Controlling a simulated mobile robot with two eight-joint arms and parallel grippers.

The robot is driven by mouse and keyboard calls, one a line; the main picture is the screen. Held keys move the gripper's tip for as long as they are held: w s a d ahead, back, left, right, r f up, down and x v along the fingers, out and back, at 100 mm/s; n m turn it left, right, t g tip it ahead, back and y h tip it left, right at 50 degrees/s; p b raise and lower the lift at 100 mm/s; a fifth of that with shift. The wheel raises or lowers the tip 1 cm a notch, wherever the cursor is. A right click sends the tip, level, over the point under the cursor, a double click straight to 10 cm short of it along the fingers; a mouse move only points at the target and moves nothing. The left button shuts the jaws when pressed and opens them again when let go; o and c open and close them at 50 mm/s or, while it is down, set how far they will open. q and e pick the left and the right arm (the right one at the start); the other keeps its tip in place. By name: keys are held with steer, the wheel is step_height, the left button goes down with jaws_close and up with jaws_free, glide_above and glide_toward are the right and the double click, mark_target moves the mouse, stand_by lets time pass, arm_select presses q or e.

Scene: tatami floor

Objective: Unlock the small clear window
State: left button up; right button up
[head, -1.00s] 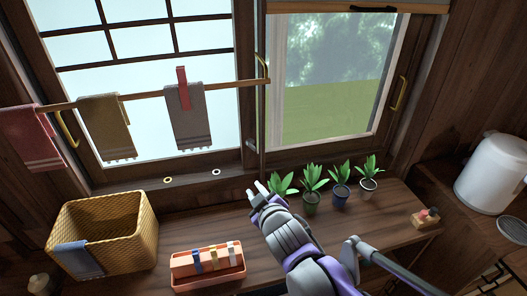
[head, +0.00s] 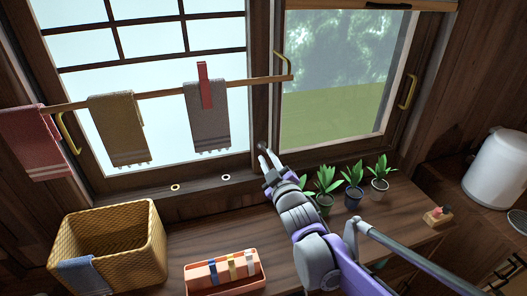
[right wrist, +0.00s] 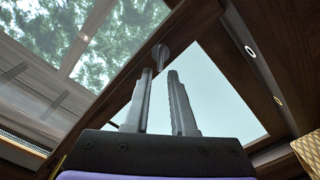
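The small clear window (head: 340,60) is on the right in the head view, with a gold handle (head: 408,92) on its right frame. A small dark latch knob (head: 262,146) sits low on the post between the two windows. In the right wrist view the knob (right wrist: 160,54) shows just beyond the fingertips, roughly in line with the gap. My right gripper (head: 266,155) is at the latch, pointing up toward it. Its fingers (right wrist: 158,75) are parted with nothing between them. Whether they touch the knob I cannot tell. My left gripper is not in view.
A wooden rod with towels (head: 210,115) crosses the left window above the gripper. Potted plants (head: 353,180) stand on the counter right of my arm. A wicker basket (head: 145,240) and an orange tray (head: 255,285) stand to the left. A white kettle (head: 497,168) is far right.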

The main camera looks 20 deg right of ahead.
mark_target(262, 149)
steer(key=shift+w+a, duration=0.1)
steer(key=shift+w, duration=2.15)
steer(key=shift+c, duration=0.3)
jaws_close()
